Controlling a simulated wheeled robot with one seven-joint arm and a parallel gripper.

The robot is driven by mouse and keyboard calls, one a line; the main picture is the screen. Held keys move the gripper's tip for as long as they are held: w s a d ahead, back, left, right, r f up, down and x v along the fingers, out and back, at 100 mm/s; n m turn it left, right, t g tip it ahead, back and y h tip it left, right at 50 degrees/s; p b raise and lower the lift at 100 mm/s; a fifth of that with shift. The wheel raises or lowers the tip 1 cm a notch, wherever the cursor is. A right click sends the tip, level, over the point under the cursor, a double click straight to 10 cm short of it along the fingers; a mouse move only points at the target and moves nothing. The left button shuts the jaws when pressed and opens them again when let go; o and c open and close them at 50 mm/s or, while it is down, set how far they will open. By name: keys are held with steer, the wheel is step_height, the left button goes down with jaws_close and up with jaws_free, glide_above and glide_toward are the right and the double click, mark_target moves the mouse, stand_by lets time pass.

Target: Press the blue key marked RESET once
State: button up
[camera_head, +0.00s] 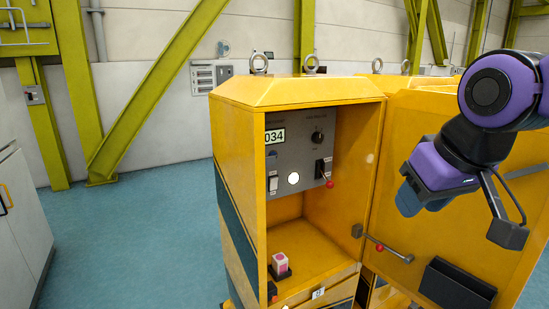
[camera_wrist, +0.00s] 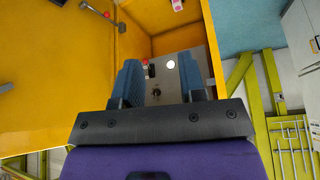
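The grey control panel (camera_head: 300,150) inside the open yellow cabinet (camera_head: 235,165) carries a 034 display, a black knob, a white round disc, a light switch and a red-tipped lever. The panel (camera_wrist: 180,67) also shows in the wrist view, beyond my fingers. My gripper (camera_head: 408,201) is to the right of the cabinet opening, in front of the open door. In the wrist view my gripper (camera_wrist: 159,66) has its two blue fingers apart, with nothing between them.
The open yellow door (camera_head: 425,235) is on the right, with a red-knobbed handle (camera_head: 383,248) and a black box (camera_head: 455,287). A pink-and-white block (camera_head: 280,262) stands in a dark holder on the cabinet floor. Clear blue floor (camera_head: 145,240) lies left.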

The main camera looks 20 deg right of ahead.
jaws_close()
stand_by(1.4)
